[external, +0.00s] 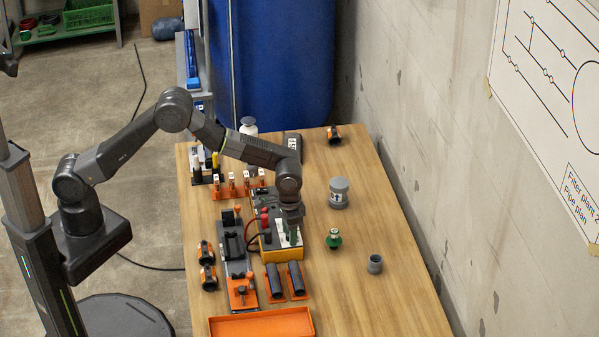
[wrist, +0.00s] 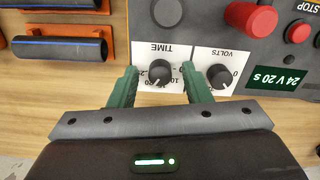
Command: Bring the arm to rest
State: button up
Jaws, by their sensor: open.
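My gripper (external: 291,233) is above the grey and yellow control box (external: 267,244) on the wooden bench in the external view. In the wrist view my gripper (wrist: 158,85) has its two green fingers spread apart, with nothing held between them. The black TIME knob (wrist: 160,72) shows between the fingertips. The VOLTS knob (wrist: 219,75) lies just right of the right finger. Whether the fingers touch the panel is hard to tell.
A wall bounds the bench's right side. The bench's front right is clear.

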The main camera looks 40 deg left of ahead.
jog(key=n+p, duration=0.1)
jog(key=n, duration=0.3)
jog(key=shift+r, duration=0.1)
jog(key=shift+n+p, duration=0.75)
jog(key=shift+n, duration=0.35)
